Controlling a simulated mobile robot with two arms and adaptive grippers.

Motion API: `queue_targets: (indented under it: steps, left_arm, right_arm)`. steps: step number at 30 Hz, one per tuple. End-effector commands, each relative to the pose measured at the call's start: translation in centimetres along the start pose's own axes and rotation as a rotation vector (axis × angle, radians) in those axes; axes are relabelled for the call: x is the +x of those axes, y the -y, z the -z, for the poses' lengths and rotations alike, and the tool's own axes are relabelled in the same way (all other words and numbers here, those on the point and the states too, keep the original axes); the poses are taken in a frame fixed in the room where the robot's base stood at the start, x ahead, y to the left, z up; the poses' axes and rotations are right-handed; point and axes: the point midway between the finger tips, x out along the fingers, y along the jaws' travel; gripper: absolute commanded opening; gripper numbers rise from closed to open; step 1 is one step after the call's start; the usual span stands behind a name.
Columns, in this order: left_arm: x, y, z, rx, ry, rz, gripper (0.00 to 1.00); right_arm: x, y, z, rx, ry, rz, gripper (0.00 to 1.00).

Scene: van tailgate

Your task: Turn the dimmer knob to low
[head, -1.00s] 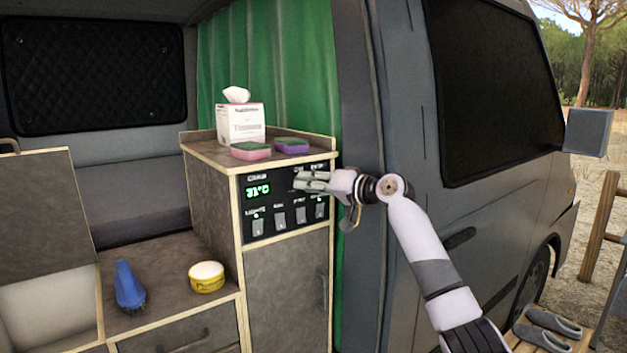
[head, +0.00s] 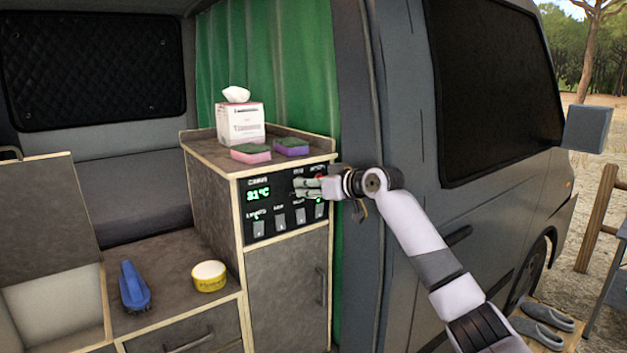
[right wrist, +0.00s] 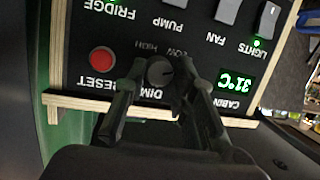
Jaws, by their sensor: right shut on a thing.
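The dimmer knob (right wrist: 160,71) is a small dark round knob on the black control panel (head: 262,226). In the right wrist view the panel appears upside down, with LOW and HIGH lettering beside the knob. My right gripper (right wrist: 160,76) has one finger on each side of the knob and is shut on it. In the head view the right gripper (head: 300,187) is at the panel's upper right and hides the knob. The knob's exact setting is hard to read. My left gripper is not in view.
A red RESET button (right wrist: 102,60) is close beside one finger. Several rocker switches (head: 281,222) and a green 31°C display (head: 259,194) share the panel. A tissue box (head: 240,124) and two sponges (head: 250,154) stand on the cabinet above.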

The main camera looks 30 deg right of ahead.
Motion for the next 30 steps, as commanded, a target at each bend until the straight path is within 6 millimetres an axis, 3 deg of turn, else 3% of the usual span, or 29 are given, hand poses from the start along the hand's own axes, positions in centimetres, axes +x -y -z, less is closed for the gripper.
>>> queue_targets:
  steps: [1, 19, 20, 30]
  left_arm:
    - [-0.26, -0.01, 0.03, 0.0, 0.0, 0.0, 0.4]
    - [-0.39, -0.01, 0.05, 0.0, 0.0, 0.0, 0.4]
    - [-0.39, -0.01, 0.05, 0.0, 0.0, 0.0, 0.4]
    - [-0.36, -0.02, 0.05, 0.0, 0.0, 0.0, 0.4]
  right_arm:
    - [-0.4, -0.12, 1.22, -0.016, -0.023, -0.008, 0.0]
    - [-0.32, -0.06, 1.09, -0.052, -0.018, -0.018, 0.0]
    - [-0.32, -0.06, 1.08, -0.052, -0.017, -0.017, 0.26]
    - [-0.11, -0.01, 0.5, -0.05, -0.005, -0.016, 0.45]
